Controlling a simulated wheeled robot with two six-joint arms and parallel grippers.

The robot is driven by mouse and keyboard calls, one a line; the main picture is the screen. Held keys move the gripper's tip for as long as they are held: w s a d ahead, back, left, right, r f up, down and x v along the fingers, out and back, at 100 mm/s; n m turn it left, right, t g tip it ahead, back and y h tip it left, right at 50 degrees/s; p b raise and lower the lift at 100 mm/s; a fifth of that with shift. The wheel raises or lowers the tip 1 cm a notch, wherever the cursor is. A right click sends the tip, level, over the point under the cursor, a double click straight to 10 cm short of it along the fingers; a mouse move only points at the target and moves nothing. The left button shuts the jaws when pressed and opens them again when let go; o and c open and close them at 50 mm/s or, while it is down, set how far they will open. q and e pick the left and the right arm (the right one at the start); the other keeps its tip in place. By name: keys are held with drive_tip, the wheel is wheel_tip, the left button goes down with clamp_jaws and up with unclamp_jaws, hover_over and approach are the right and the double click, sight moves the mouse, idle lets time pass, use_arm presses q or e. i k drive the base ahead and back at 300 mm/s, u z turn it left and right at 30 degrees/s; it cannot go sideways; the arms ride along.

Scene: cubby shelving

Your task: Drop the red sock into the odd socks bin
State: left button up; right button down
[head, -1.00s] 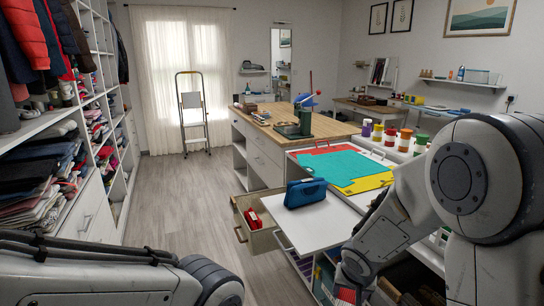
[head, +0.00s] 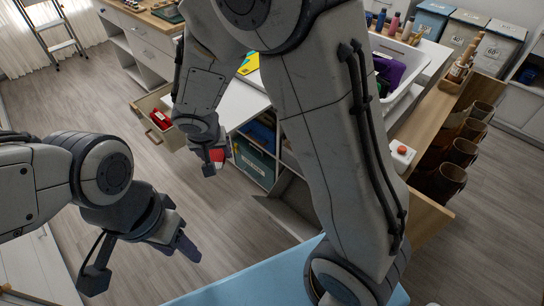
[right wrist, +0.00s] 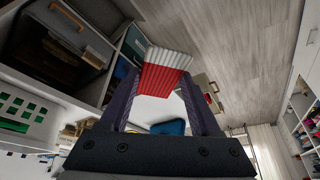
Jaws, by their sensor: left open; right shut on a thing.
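My right gripper (head: 214,158) is shut on a ribbed red-and-white sock (head: 217,157). In the right wrist view the sock (right wrist: 162,70) is pinched between both fingers, with its white end sticking out past the tips. It hangs over the floor in front of the low shelves. My left gripper (head: 138,262) is open and empty at lower left, well away from the sock. Lidded bins stand at the upper right: a blue bin (head: 432,18), a grey bin (head: 462,28) and another grey bin (head: 497,50). Their labels are too small to read, so I cannot tell which is for odd socks.
An open drawer (head: 143,104) with something red (head: 160,118) inside is left of my right gripper. A grey open drawer (head: 288,215) juts out low at centre. A light-blue surface (head: 255,288) is at the bottom. A wooden rack with brown cylinders (head: 452,175) is at right. Floor between is clear.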

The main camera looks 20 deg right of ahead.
sight(291, 202)
drive_tip(key=u, duration=1.95)
drive_tip(key=k, duration=1.15)
drive_tip(key=z, duration=1.4)
drive_tip(key=i, duration=0.5)
drive_tip(key=z, duration=0.1)
